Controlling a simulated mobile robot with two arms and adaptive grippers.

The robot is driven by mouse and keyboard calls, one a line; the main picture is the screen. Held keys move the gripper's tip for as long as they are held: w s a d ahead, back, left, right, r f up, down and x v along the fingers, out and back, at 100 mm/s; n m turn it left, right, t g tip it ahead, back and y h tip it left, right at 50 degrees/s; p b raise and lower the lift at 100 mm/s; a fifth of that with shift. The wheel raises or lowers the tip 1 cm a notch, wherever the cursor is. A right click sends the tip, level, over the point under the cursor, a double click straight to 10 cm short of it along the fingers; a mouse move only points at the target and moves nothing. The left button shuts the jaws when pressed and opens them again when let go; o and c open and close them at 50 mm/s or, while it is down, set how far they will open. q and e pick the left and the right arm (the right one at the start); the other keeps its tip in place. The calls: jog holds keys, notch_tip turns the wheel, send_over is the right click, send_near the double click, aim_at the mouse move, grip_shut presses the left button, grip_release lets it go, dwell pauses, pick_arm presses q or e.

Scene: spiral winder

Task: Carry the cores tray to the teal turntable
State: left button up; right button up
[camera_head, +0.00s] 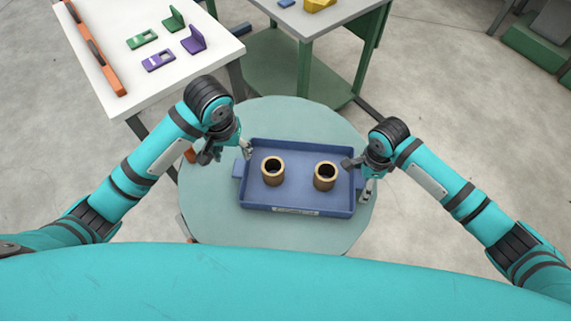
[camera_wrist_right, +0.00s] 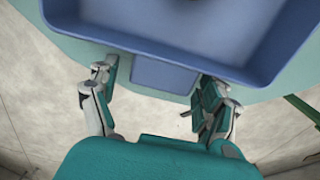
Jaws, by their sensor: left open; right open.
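The blue cores tray (camera_head: 300,203) lies on the round teal turntable (camera_head: 275,112). It holds two tan cores, a left one (camera_head: 273,178) and a right one (camera_head: 325,184), both upright. My left gripper (camera_head: 227,154) is open at the tray's left end, close to the left handle tab (camera_head: 238,169). My right gripper (camera_head: 358,179) is open at the tray's right end. In the right wrist view, the fingers of the right gripper (camera_wrist_right: 160,80) stand apart on either side of the blue handle tab (camera_wrist_right: 162,76). Whether they touch it is unclear.
A white table (camera_head: 110,85) at upper left holds green brackets (camera_head: 170,21), purple brackets (camera_head: 192,40) and an orange bar (camera_head: 95,48). A green-framed bench (camera_head: 310,70) stands behind the turntable. Grey floor (camera_head: 440,90) is open at right.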

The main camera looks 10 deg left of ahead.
jog(key=shift+r, duration=0.25)
pick_arm(q)
jog(key=shift+s+r, duration=0.1)
jog(key=shift+r, duration=0.35)
pick_arm(e)
notch_tip(320, 180, up, 12)
jog(key=shift+f, duration=0.25)
jog(key=shift+s, duration=0.1)
